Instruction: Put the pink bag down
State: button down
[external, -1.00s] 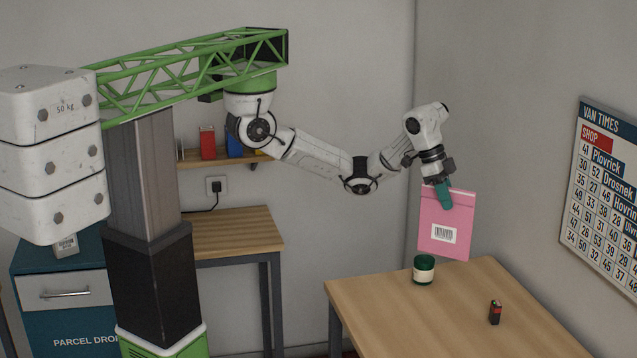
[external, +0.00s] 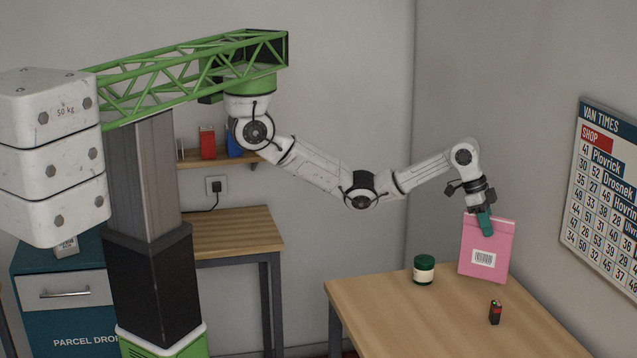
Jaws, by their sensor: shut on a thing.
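The pink bag (external: 487,248) with a white barcode label hangs upright from my gripper (external: 484,224), over the back right part of the wooden table (external: 400,308). My gripper's teal fingers are shut on the bag's top edge. The bag's lower edge is at or very near the tabletop; I cannot tell whether it touches.
A green-lidded jar (external: 424,270) stands left of the bag. A small dark battery-like object (external: 495,312) with a red part stands in front of it. The table's front left area is clear. A van timetable (external: 605,195) hangs on the right wall.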

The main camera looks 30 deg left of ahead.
jog(key=shift+w+d+f, duration=0.1)
jog(key=shift+w+f, duration=0.05)
jog(key=shift+f, duration=0.3)
jog(key=shift+f+p, duration=0.55)
jog(key=shift+f, duration=0.95)
jog(key=c, duration=1.2)
grip_release()
jog(key=shift+r, duration=0.1)
jog(key=b+v, duration=0.1)
jog(key=v, duration=1.1)
jog(key=shift+r, duration=0.1)
